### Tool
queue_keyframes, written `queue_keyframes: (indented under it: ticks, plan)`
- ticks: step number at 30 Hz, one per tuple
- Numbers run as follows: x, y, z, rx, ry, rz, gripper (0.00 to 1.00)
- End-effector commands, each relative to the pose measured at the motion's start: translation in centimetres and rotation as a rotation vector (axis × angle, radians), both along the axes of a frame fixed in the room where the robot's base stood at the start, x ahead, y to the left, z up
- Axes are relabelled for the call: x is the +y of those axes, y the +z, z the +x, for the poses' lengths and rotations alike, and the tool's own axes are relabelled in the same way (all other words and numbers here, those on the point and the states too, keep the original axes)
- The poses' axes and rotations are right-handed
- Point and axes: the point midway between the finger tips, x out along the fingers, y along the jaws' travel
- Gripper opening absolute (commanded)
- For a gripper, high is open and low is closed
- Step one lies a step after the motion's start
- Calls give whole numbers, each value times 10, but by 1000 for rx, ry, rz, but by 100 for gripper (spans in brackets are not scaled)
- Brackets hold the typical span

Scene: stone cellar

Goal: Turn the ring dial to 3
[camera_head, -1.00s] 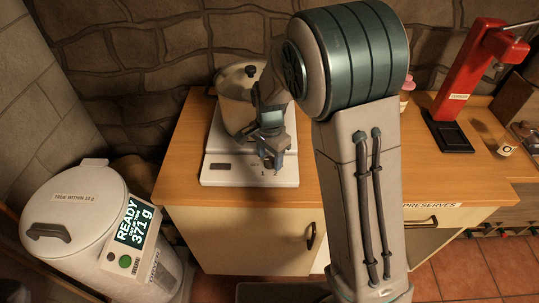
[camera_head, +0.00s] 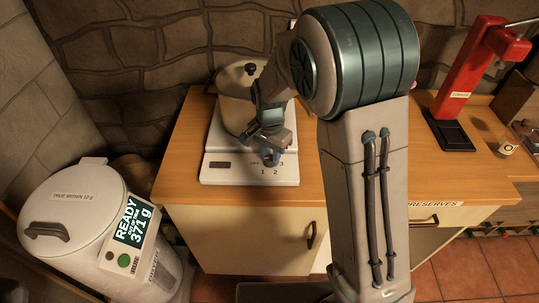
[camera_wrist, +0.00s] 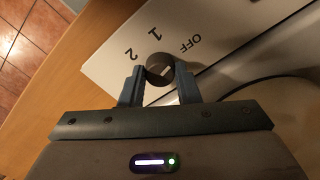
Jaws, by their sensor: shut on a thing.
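The ring dial (camera_wrist: 157,62) is a dark round knob on the white front panel of a hob-like appliance (camera_head: 221,177). In the wrist view it sits between both fingers of my gripper (camera_wrist: 160,84), which is shut on it. A small pale mark shows on the dial, but I cannot tell which number it points to. The labels OFF, 1 and 2 read around the dial in the wrist view. In the head view a 3 also shows to the right of my gripper (camera_head: 269,150). A lidded pot (camera_head: 235,85) stands on the appliance behind the dial.
A white bin (camera_head: 75,215) with a READY 371 g display stands left of the wooden counter (camera_head: 184,150). A red stand (camera_head: 468,70) is on the counter at right. A PRESERVES drawer (camera_head: 470,215) lies below. My arm hides the counter's middle.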

Motion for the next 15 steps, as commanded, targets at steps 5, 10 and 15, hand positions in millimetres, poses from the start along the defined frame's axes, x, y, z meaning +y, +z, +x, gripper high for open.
queue_keyframes:
  ticks: [5,10,15]
  plan:
    - [0,-1,1,-4,160,2,6]
    - [0,-1,1,-3,322,2,6]
    - [0,0,1,-4,484,1,6]
